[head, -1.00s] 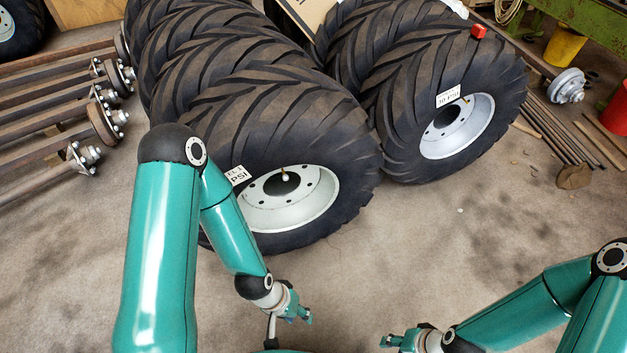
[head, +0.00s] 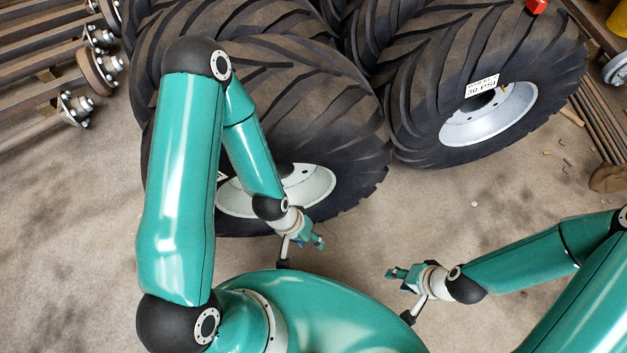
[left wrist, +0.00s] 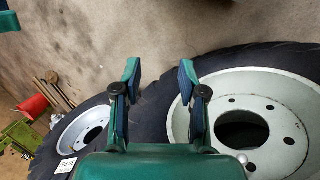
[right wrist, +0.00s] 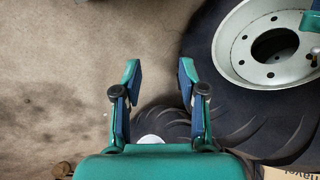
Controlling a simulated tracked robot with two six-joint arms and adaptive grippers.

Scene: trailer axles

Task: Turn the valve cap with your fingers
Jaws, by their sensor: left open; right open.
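The near tyre's pale wheel rim (head: 313,182) is partly covered by my left arm in the head view, and I cannot make out its valve cap there. The rim also shows in the left wrist view (left wrist: 285,85) and the right wrist view (right wrist: 232,55). My left gripper (head: 319,241) is open and empty, in front of this wheel and apart from it. It also shows in the left wrist view (left wrist: 158,72). My right gripper (head: 391,273) is open and empty over bare floor, right of the left one. It also shows in the right wrist view (right wrist: 158,74).
A second large tyre (head: 430,100) stands to the right, with a pressure label (head: 481,88) over its pale rim (head: 488,120). Rusty axles (head: 45,90) lie at the left. Bare floor lies between the grippers and tyres.

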